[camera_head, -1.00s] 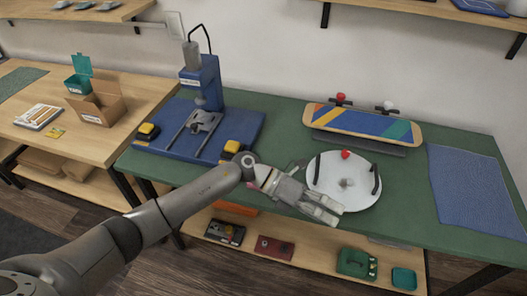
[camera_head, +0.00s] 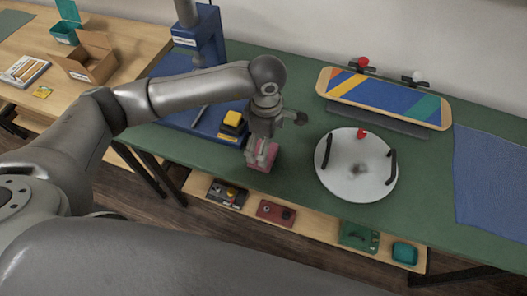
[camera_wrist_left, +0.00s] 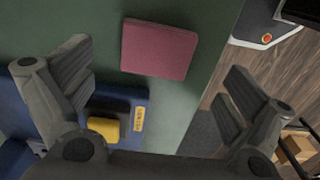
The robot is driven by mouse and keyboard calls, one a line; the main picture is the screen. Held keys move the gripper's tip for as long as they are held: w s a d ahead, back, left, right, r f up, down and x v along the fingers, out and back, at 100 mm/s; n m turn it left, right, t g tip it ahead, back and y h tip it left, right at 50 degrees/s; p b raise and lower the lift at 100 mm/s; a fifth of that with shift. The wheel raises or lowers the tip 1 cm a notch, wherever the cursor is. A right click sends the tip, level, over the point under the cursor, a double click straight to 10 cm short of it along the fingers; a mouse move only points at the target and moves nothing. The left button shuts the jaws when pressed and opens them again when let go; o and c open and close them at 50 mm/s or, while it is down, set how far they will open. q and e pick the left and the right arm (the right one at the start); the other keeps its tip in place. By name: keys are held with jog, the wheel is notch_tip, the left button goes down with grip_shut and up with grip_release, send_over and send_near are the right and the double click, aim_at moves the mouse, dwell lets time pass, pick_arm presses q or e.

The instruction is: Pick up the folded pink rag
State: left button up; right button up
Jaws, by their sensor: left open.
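The folded pink rag (camera_head: 263,158) lies flat on the green table near its front edge, partly hidden by my left gripper in the head view. In the left wrist view the rag (camera_wrist_left: 158,49) is a square pad, fully visible, ahead of and between the fingers. My left gripper (camera_head: 262,158) points down above the rag; its fingers (camera_wrist_left: 160,88) are spread wide, with nothing between them. They look apart from the rag. My right gripper is not in view.
A blue press (camera_head: 205,45) with a yellow-and-black block (camera_head: 233,124) stands just left of the rag. A white round plate (camera_head: 356,180) is to the right, below a striped skateboard deck (camera_head: 383,97). A blue mat (camera_head: 490,175) lies farther right. A lower shelf (camera_head: 320,219) holds small items.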

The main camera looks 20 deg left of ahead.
pick_arm(q)
jog(key=f, duration=0.1)
jog(key=f+p, duration=0.1)
jog(key=f, duration=0.2)
jog(key=shift+w+a+f, duration=0.1)
jog(key=shift+a+f, duration=0.05)
jog(key=shift+a, duration=0.25)
jog(key=shift+w+f, duration=0.1)
jog(key=shift+f, duration=0.4)
jog(key=shift+c, duration=1)
jog(key=c, duration=0.6)
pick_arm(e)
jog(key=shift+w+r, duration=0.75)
